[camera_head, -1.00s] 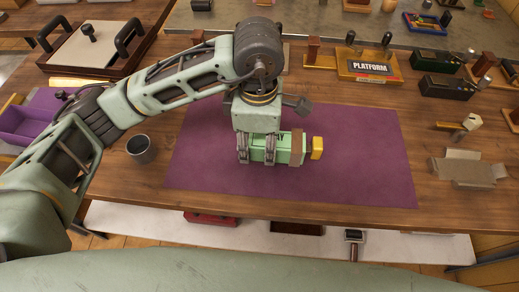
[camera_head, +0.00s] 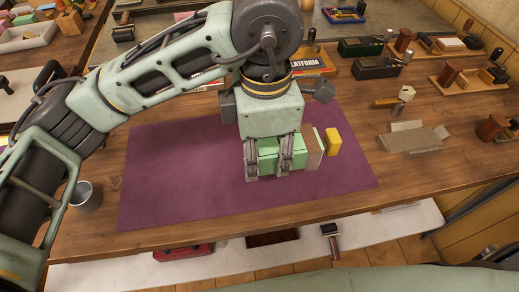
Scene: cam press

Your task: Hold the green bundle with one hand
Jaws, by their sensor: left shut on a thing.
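The green bundle (camera_head: 299,150) is a light green block with a brown band around its right part. A yellow piece (camera_head: 333,141) shows at its right end. It is over the right part of the purple mat (camera_head: 180,180). My left gripper (camera_head: 267,172) comes down on it from above and is shut on it, with its fingers across the front side. The gripper hides the bundle's top and left part. I cannot tell whether the bundle touches the mat. My right gripper is not in view.
A grey metal cup (camera_head: 86,196) stands left of the mat. A cardboard piece (camera_head: 413,138) lies to the right, with a small hammer-like tool (camera_head: 396,98) behind it. The mat's left half is clear.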

